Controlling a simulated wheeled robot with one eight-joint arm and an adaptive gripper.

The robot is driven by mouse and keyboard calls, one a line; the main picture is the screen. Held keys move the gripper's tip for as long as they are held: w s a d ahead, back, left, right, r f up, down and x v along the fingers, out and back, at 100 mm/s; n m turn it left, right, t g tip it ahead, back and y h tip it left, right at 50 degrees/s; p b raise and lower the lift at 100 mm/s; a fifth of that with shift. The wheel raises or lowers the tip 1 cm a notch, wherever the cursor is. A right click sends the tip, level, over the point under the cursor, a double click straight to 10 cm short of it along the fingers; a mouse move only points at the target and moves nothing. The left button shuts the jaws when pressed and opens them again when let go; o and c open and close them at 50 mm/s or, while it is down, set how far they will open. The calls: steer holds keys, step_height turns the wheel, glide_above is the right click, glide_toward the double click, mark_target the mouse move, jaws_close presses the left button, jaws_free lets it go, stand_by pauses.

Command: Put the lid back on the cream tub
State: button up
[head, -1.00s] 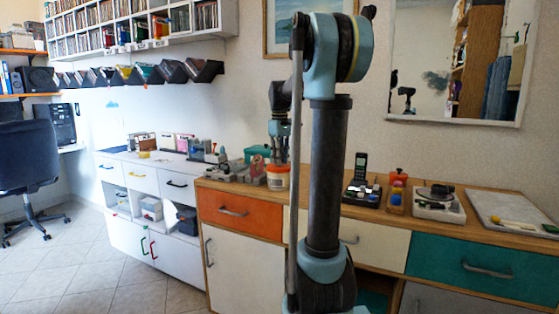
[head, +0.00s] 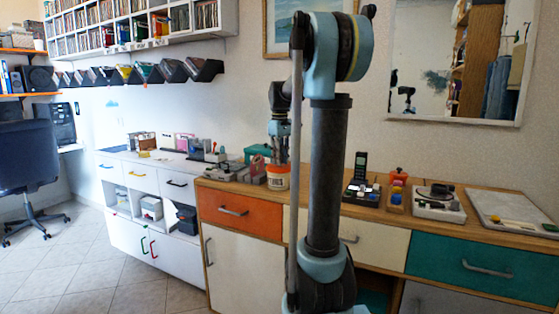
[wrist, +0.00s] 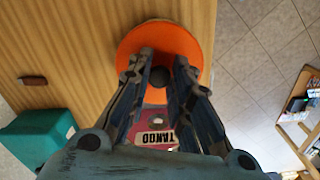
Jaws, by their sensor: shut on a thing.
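The cream tub (head: 277,183) is white with an orange band and stands on the wooden counter top, below my gripper (head: 278,154) in the head view. The lid (wrist: 188,40) is a round orange disc with a dark knob (wrist: 160,76) in its middle. In the wrist view my gripper (wrist: 160,68) is shut on this knob, one finger on each side. The lid hides the tub in the wrist view. In the head view the lid is at the tub's top, but I cannot tell whether it is seated or just above.
A red item marked TANGO (wrist: 153,124) lies close beside the lid. A teal box (wrist: 38,136) stands near the counter's end, also visible in the head view (head: 257,153). A phone on a base (head: 360,178) stands to the right. Bare wood (wrist: 80,45) lies beside the lid.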

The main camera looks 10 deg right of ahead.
steer(key=o, duration=1)
steer(key=o, duration=0.5)
steer(key=shift+r, duration=3.5)
jaws_close()
